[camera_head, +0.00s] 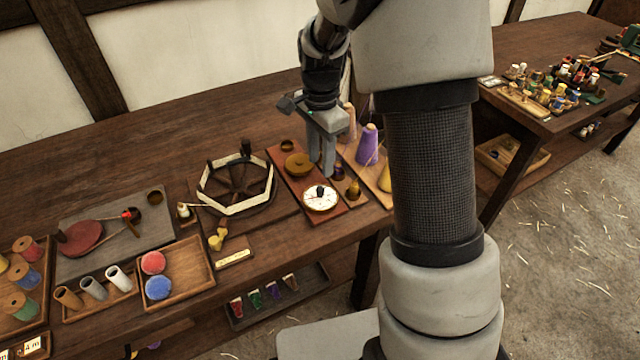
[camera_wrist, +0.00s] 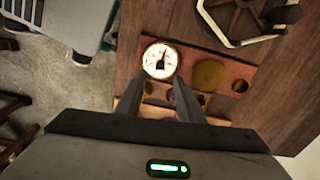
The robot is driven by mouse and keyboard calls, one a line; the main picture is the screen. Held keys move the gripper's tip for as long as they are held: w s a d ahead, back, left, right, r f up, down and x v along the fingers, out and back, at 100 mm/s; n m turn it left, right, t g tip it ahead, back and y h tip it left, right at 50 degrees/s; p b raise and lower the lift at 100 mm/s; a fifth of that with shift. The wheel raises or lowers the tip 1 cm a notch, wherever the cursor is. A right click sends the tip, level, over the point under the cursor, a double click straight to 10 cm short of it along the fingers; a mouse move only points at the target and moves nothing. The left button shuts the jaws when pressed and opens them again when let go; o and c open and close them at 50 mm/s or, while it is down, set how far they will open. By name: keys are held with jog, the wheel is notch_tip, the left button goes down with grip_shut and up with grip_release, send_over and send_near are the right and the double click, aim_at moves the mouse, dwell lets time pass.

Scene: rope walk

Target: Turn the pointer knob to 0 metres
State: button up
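The pointer knob (camera_head: 320,190) is small and black and stands at the middle of a white round dial (camera_head: 320,204) on a reddish-brown board (camera_head: 345,219). In the wrist view the knob (camera_wrist: 163,59) and the dial (camera_wrist: 150,65) show just beyond my fingertips. The dial's marks are too small to read, and I cannot tell which figure the pointer is at. My gripper (camera_head: 321,174) points down behind the dial in the head view, apart from the knob. In the wrist view its two fingers (camera_wrist: 162,82) are spread with nothing held between them.
A round brown disc (camera_head: 298,164) lies on the same board. Yarn cones, including a purple one (camera_head: 368,145), stand close to the right of my gripper. A tray with red and blue balls (camera_head: 195,262) is farther left.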

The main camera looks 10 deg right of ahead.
aim_at(320, 188)
notch_tip(320, 188, down, 9)
jog(key=shift+r+b, duration=0.2)
jog(key=shift+b, duration=0.25)
grip_shut()
